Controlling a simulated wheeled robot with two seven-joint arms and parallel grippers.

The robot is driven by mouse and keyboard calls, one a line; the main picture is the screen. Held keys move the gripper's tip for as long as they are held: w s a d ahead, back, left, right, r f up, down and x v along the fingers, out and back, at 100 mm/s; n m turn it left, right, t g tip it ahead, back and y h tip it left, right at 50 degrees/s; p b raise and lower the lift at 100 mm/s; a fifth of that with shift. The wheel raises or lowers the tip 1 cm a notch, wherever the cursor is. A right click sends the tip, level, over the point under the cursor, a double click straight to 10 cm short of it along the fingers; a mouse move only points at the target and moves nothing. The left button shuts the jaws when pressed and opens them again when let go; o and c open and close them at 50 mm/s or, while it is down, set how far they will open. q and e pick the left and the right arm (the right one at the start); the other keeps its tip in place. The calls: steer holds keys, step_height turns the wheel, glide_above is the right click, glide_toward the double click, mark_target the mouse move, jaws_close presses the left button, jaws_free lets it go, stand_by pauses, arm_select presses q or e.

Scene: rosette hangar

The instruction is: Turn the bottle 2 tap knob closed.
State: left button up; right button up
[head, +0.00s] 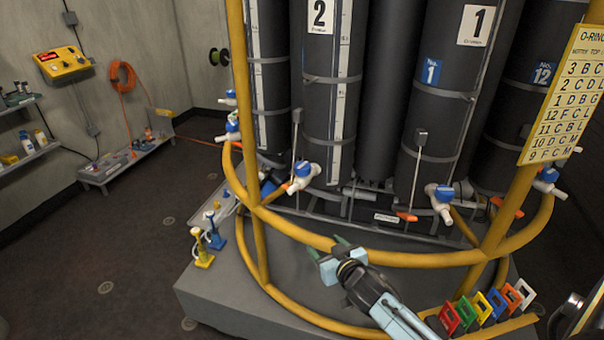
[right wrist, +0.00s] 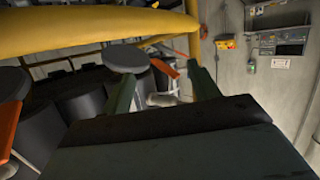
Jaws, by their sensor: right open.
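Bottle 2 (head: 318,85) is a tall dark cylinder with a white "2" label. Its tap has a blue knob (head: 302,169) on a white body, low at the bottle's front, with an orange lever beside it. My right gripper (head: 328,248) is open and empty, below and right of that knob and apart from it, by the yellow rail. In the right wrist view its two green fingers (right wrist: 163,87) are spread; a pale part and an orange piece show beyond them, and I cannot tell which tap they belong to. My left gripper is not in view.
The yellow rail (head: 345,255) curves in front of the bottles. Bottle 1 (head: 440,85) has its own blue-and-white tap (head: 440,196) to the right. Coloured tags (head: 480,308) stand at lower right. Small blue and yellow items (head: 204,248) stand on the grey plinth's left side.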

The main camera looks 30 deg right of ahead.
mark_target(306, 173)
step_height(306, 173, up, 15)
steer(key=w+t, duration=0.3)
steer(key=w, duration=0.4)
steer(key=w+d, duration=0.1)
steer(key=w, duration=0.3)
steer(key=w+d, duration=0.1)
steer(key=w, duration=0.3)
steer(key=shift+w+d+f, duration=0.15)
steer(key=shift+w+d, duration=0.05)
steer(key=shift+w, duration=0.05)
steer(key=c, duration=1)
steer(key=shift+m, duration=0.3)
steer(key=shift+b, duration=0.3)
